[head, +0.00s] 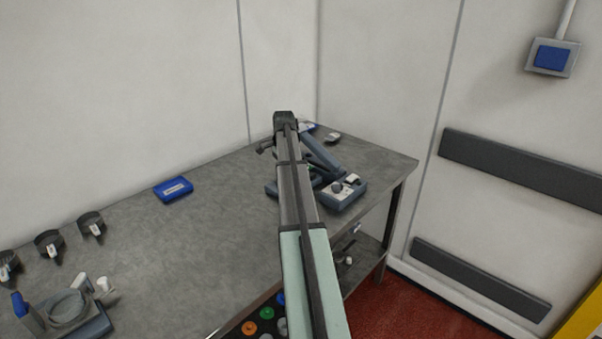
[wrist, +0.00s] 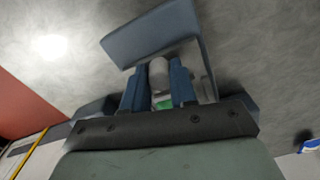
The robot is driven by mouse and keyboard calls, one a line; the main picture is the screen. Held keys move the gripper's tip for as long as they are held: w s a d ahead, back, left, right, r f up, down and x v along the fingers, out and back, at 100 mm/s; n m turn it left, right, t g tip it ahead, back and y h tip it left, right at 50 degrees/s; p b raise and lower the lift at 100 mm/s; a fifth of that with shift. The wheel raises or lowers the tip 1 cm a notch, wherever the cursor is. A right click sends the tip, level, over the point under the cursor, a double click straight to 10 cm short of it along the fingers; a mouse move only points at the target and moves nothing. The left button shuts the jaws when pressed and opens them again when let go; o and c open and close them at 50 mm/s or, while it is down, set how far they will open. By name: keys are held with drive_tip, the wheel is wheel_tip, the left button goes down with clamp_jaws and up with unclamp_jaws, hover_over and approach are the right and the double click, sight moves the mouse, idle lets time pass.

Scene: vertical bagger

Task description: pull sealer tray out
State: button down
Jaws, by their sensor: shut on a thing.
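The sealer (head: 345,191) is a blue-grey device with a pale control panel and a knob, on the grey bench's right part. A long blue-grey bar (head: 321,152) slants above it. My own arm covers much of it, and my gripper is hidden there. In the wrist view my gripper (wrist: 160,72) has its two blue-grey fingers close around a pale grey rounded piece (wrist: 159,68), which appears to belong to the sealer tray. A blue-grey slab (wrist: 150,34) lies just beyond the fingertips. A small green patch shows between the fingers. How far out the tray is cannot be told.
The grey bench (head: 225,230) has clear room left of the sealer. A blue box (head: 173,189) lies there. Several dark scoops stand at the far left, by another blue-grey device (head: 75,310). White walls close the back; red floor lies at the right.

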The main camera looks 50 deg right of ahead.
drive_tip(key=shift+a, duration=2.1)
drive_tip(key=c, duration=0.7)
unclamp_jaws()
drive_tip(key=shift+c, duration=0.2)
drive_tip(key=shift+r, duration=0.1)
drive_tip(key=shift+r, duration=2.4)
